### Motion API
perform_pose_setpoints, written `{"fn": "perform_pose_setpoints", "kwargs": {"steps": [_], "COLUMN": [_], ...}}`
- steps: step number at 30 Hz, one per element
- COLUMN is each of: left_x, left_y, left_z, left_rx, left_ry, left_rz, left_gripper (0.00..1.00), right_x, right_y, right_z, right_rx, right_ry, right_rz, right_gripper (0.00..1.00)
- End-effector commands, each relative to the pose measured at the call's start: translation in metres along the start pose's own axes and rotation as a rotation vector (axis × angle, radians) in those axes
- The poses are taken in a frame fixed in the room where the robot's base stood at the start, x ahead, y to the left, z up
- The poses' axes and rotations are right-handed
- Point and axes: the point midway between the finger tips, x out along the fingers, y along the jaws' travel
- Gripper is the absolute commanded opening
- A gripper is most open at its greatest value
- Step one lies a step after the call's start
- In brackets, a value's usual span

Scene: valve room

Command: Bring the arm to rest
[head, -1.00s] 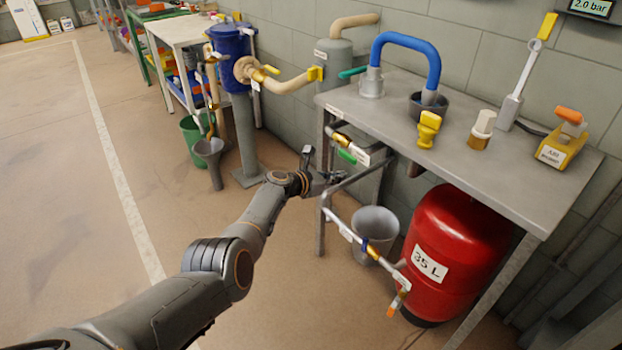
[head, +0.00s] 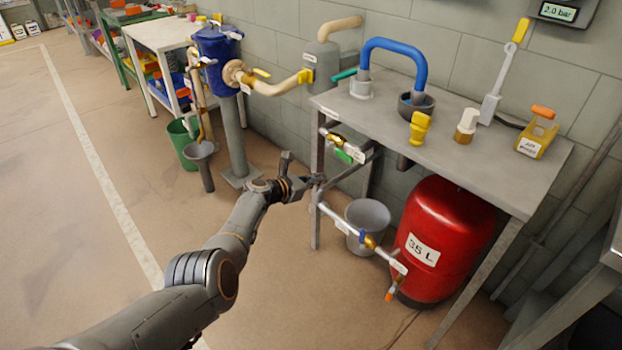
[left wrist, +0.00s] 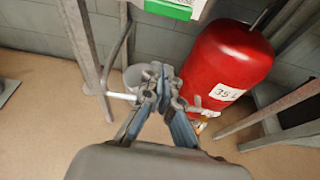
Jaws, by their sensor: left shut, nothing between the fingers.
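My left arm reaches in from the lower left of the head view. Its gripper (head: 311,181) is shut and empty, in front of the left front leg of the grey bench (head: 385,122). In the left wrist view the closed fingers (left wrist: 157,78) show in the middle with nothing between them. Behind them are the grey bucket and the red tank; I cannot tell if the fingers touch the pipe beside them. My right gripper is not in view.
A pipe with valves (head: 345,227) juts out low from the bench's left side, close to my gripper. A grey bucket (head: 366,217) and a red 35 L tank (head: 440,235) stand under the bench. A grey funnel (head: 201,150) stands left. Open floor lies left.

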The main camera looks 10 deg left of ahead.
Motion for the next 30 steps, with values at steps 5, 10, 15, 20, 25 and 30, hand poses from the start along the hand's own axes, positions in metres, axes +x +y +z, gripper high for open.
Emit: {"fn": "perform_pose_setpoints", "kwargs": {"steps": [5, 10, 15, 20, 25, 30], "left_x": [0.0, 0.0, 0.0, -0.003, -0.025, -0.072], "left_y": [-0.001, -0.001, -0.001, -0.004, -0.024, -0.062], "left_z": [0.001, 0.001, 0.001, -0.019, -0.109, -0.225], "left_rx": [0.0, 0.0, 0.0, 0.048, 0.313, 0.726], "left_ry": [0.0, 0.0, 0.0, 0.03, 0.179, 0.374], "left_rz": [0.0, 0.0, -0.001, -0.003, -0.039, -0.166], "left_gripper": [0.0, 0.0, 0.0, 0.0, 0.0, 0.0], "right_x": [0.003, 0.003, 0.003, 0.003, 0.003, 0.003], "right_y": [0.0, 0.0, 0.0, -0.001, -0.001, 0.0], "right_z": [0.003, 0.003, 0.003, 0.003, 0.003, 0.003], "right_rx": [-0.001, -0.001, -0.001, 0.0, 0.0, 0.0], "right_ry": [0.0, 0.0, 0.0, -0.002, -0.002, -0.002], "right_rz": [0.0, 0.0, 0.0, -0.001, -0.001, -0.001], "right_gripper": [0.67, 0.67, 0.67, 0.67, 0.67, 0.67]}}
